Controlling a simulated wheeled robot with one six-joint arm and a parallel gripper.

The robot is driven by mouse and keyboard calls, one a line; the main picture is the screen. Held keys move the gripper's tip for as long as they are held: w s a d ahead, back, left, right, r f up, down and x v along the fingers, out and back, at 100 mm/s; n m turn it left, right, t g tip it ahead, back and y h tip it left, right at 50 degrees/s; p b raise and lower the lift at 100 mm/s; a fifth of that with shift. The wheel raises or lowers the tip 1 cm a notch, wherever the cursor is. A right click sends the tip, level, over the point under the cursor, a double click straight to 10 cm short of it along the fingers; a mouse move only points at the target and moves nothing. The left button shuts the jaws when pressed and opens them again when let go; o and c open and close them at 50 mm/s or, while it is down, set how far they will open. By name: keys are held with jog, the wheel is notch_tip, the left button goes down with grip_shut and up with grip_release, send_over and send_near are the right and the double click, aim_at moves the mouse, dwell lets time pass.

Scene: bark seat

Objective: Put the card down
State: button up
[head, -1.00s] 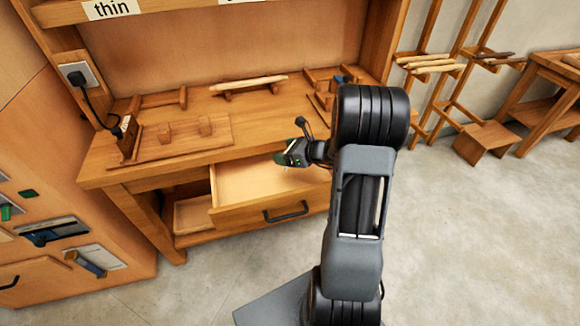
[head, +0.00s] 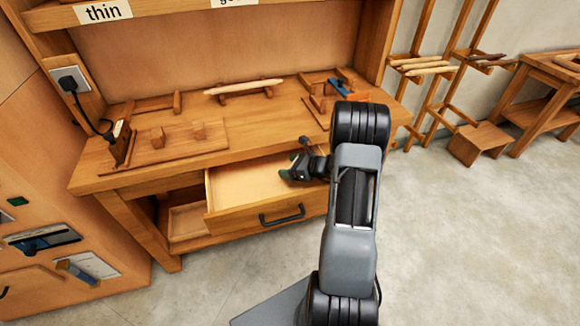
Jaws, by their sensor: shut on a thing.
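My gripper (head: 288,175), with dark green fingertips, is over the right part of the open drawer (head: 238,220), pointing left and down. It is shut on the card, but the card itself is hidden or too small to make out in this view. The drawer is pulled out from the bench, and its pale floor looks bare to the left of my gripper. I cannot tell whether the card touches the drawer floor.
The bench top (head: 225,150) above the drawer holds a board with two pegs (head: 170,143), a pale stick on a rest (head: 243,87) and a blue tool (head: 340,86). A rack of sticks (head: 425,68) stands at the right. The floor (head: 480,240) is clear.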

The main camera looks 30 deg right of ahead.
jog(key=shift+f, duration=0.1)
jog(key=o, duration=0.4)
jog(key=shift+f, duration=0.1)
jog(key=o, duration=0.4)
jog(key=shift+r, duration=0.3)
jog(key=v, duration=0.7)
jog(key=shift+s+d+p, duration=0.1)
jog(key=shift+s+p, duration=0.1)
jog(key=shift+p, duration=0.1)
